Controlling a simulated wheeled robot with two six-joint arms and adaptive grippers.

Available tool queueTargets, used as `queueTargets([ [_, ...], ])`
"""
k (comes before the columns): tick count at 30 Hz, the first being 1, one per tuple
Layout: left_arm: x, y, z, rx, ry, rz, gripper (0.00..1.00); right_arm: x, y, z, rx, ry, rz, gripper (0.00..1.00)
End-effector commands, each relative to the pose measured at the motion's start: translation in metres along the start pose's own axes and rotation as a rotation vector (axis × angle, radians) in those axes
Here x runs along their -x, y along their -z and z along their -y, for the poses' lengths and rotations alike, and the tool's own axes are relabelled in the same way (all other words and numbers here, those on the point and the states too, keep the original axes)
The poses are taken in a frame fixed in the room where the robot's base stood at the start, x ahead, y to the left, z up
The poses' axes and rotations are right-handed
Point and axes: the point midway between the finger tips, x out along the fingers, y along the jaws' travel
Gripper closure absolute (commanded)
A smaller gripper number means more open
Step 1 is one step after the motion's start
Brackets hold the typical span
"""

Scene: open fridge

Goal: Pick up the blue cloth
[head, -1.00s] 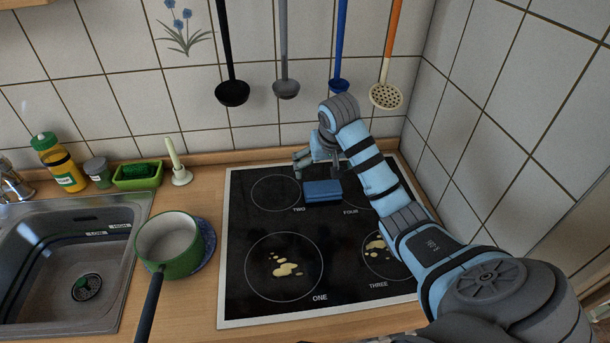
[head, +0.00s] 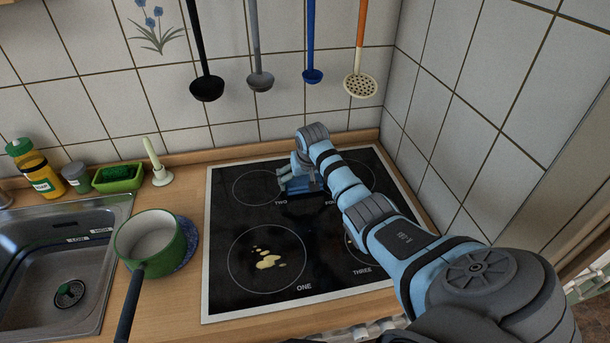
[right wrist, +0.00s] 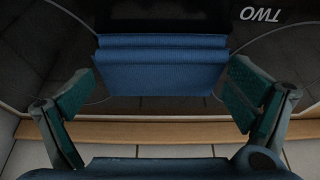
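The folded blue cloth (head: 306,193) lies on the black stove top (head: 225,215), near the words TWO and FOUR. In the right wrist view the cloth (right wrist: 160,68) is a thick blue block of layers. My right gripper (head: 298,182) is low at the cloth and partly hides it in the head view. In the right wrist view my right gripper (right wrist: 163,92) is open, with one green-padded finger on each side of the cloth and visible gaps between. My left gripper is not in view.
A green pot (head: 147,245) stands on a blue mat left of the stove, beside the sink (head: 50,260). Ladles and a skimmer (head: 360,86) hang on the tiled wall behind. Yellow spills (head: 268,260) lie on the front burners.

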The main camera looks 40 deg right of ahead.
Motion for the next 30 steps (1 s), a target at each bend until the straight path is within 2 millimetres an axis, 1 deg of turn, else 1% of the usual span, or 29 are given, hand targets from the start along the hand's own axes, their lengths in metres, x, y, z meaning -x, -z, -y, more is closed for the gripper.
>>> queueTargets([
  [1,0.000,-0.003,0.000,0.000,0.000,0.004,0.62,0.000,0.000,0.000,0.000,0.000,0.000,0.14],
  [4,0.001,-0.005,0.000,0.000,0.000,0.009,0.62,0.000,0.000,0.000,0.000,0.000,0.000,0.30],
  [5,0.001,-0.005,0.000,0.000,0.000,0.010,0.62,0.000,0.000,0.000,0.000,0.000,0.000,0.32],
  [13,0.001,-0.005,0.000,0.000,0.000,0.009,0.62,0.001,0.000,-0.001,-0.001,-0.001,0.001,0.32],
  [17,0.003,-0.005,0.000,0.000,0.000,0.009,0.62,0.010,0.004,-0.001,-0.001,0.000,0.000,0.32],
  [20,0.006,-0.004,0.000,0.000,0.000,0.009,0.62,0.027,0.011,-0.001,-0.001,-0.001,-0.002,0.32],
  [23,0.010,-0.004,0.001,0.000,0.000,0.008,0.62,0.054,0.024,-0.001,-0.001,0.000,-0.005,0.32],
  [27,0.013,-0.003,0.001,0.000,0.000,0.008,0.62,0.102,0.044,0.000,-0.002,0.001,-0.007,0.32],
  [30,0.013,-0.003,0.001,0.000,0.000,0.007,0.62,0.134,0.057,-0.001,-0.003,0.001,-0.005,0.32],
])
